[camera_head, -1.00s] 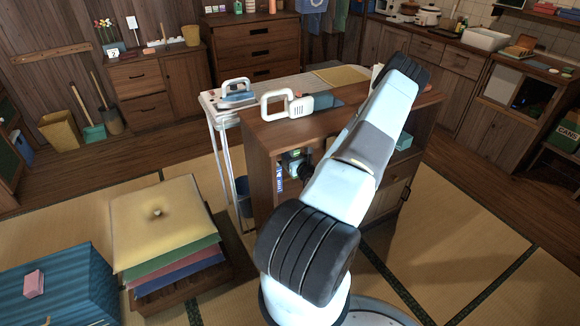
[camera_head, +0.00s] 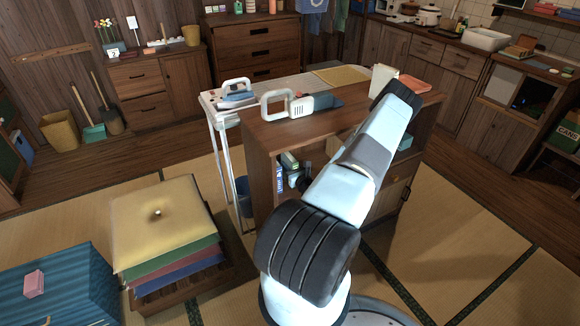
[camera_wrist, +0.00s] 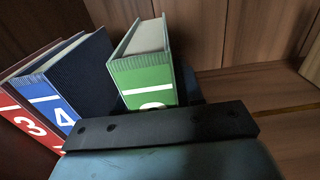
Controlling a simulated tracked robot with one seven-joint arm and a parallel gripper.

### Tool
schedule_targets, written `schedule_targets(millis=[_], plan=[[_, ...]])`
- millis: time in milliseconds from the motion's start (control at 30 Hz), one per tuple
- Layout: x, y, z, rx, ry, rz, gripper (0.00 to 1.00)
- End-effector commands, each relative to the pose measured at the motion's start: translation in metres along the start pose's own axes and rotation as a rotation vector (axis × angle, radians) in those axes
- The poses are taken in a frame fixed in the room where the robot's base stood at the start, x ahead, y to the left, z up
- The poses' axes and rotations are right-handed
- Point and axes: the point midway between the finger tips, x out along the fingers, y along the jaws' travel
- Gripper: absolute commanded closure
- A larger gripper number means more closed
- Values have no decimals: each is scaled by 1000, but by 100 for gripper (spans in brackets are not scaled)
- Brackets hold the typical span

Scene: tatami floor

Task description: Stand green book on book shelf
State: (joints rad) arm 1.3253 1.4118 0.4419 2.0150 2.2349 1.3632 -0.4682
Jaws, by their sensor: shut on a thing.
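The green book (camera_wrist: 145,75), with a white stripe and part of a white numeral on its spine, is at the centre of the wrist view. My gripper (camera_wrist: 156,112) is shut on it; the fingers are mostly hidden. To its left stand a blue book marked 4 (camera_wrist: 75,85) and a red book marked 3 (camera_wrist: 25,112), with a gap between the blue and green books. In the head view my arm reaches into the open compartment of the wooden book shelf (camera_head: 262,165). The green book's contact with the shelf floor cannot be told.
A wooden panel fills the right of the wrist view, with bare space between it and the green book.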

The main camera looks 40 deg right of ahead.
Motion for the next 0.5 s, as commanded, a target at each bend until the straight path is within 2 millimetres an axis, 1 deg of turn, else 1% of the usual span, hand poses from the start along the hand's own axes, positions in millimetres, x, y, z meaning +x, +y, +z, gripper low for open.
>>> schedule_targets(millis=[100,133,367,400,500], plan=[[0,0,-1,0,0,0,100],[0,0,-2,0,0,0,62],[0,0,-1,0,0,-1,40],[0,0,-1,0,0,-1,38],[0,0,-1,0,0,-1,38]])
